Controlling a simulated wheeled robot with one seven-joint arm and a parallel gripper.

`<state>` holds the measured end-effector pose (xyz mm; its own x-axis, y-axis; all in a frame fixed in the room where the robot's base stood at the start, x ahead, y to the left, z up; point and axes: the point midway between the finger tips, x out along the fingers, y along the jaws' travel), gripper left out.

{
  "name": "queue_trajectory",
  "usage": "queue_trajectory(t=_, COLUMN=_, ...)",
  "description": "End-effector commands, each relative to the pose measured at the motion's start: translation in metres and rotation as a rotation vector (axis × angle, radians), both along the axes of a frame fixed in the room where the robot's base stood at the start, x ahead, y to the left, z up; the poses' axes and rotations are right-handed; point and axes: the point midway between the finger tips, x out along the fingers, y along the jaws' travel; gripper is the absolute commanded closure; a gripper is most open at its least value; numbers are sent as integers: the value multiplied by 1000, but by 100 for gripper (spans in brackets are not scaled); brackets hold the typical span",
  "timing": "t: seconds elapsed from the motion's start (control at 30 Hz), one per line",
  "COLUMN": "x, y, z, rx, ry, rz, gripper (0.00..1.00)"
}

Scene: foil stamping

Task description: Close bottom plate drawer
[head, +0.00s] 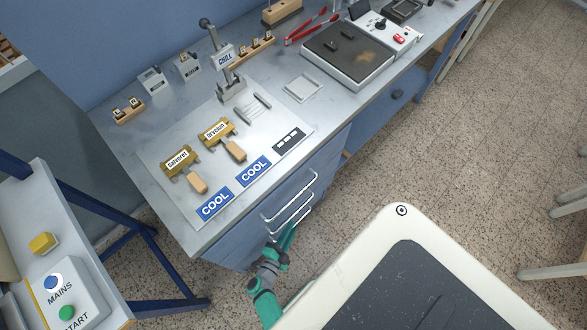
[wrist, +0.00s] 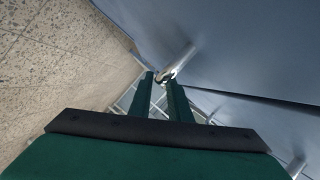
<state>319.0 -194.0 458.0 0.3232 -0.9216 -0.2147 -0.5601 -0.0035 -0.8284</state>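The drawer unit (head: 258,220) is the blue front under the near end of the bench. Several pale bar handles (head: 289,196) are stacked on it, one per drawer. The bottom drawer's front is partly hidden by my arm, and I cannot tell how far it stands out. My gripper (head: 288,234) is low in front of the unit, close to the lowest visible handle. In the wrist view, its two green fingers (wrist: 161,84) stand slightly apart, with a metal handle (wrist: 172,68) at their tips beside a blue-grey front (wrist: 240,45). I cannot tell whether they grip it.
The bench top (head: 130,150) carries stamping tools, blue COOL labels (head: 253,170) and a hotplate (head: 348,55). A control stand (head: 75,295) with MAINS and START buttons is at lower left. Speckled floor (head: 440,140) to the right is clear.

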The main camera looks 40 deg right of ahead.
Motion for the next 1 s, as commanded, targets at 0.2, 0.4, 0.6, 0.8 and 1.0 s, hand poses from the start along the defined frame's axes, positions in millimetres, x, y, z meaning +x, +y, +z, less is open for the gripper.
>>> queue_trajectory(t=0.2, x=-15, y=40, z=8, rx=4, ry=1, rz=1, gripper=83)
queue_trajectory(t=0.4, x=-22, y=62, z=13, rx=3, ry=1, rz=1, gripper=83)
queue_trajectory(t=0.6, x=-24, y=68, z=15, rx=3, ry=1, rz=1, gripper=83)
queue_trajectory(t=0.8, x=-24, y=68, z=15, rx=3, ry=1, rz=1, gripper=83)
queue_trajectory(t=1.0, x=-24, y=68, z=15, rx=3, ry=1, rz=1, gripper=83)
